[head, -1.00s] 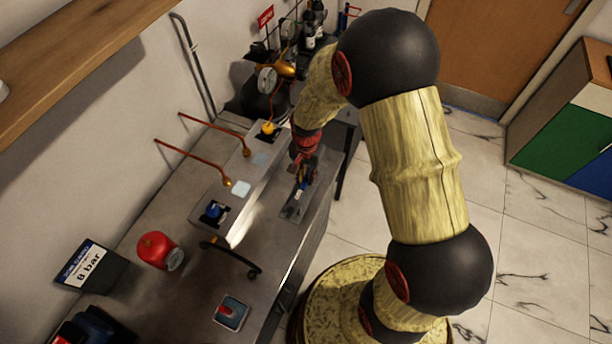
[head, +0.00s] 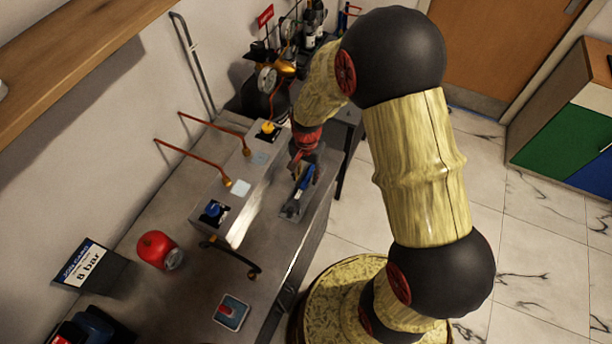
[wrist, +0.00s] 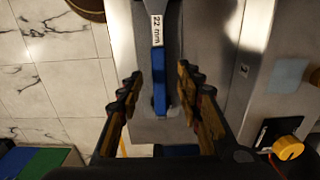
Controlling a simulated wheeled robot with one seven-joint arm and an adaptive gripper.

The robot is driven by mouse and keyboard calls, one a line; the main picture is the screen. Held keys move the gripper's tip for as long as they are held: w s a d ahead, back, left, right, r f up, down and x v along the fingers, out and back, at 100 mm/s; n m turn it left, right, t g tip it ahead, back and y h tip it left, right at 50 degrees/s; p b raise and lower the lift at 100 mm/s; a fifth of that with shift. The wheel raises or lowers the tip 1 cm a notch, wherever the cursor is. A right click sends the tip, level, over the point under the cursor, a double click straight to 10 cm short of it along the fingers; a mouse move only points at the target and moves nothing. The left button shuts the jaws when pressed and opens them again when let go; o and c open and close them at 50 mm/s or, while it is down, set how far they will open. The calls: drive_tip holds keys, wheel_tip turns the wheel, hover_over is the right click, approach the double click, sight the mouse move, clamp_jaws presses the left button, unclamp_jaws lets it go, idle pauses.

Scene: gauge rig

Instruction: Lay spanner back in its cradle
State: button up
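The spanner, with a blue handle (wrist: 160,80) and a white "22 mm" label, lies lengthwise below my gripper (wrist: 158,84) in the wrist view. My gripper is open, with one finger on each side of the handle and a visible gap to both. In the head view my gripper (head: 304,172) is over the right edge of the bench, above the spanner (head: 298,192). The spanner lies along a grey plate that looks like its cradle (head: 290,213). My fingers partly hide the handle there, and I cannot tell how exactly it is seated.
The metal bench (head: 268,236) carries a block with a blue knob (head: 213,209) and a yellow knob (head: 268,127). A black-handled lever (head: 235,256), a red cylinder (head: 155,248), a "8 bar" sign (head: 86,265) and a red-switch box (head: 231,312) stand nearer. Gauges (head: 266,78) stand behind.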

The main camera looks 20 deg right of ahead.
wheel_tip(320, 180, up, 11)
idle(0.3)
idle(0.5)
drive_tip(key=s+r+n+t+b, duration=0.5)
drive_tip(key=s+r+n, duration=0.4)
drive_tip(key=s+r, duration=0.8)
drive_tip(key=shift+s+r+t, duration=0.2)
drive_tip(key=shift+s+t, duration=0.1)
drive_tip(key=shift+s, duration=0.5)
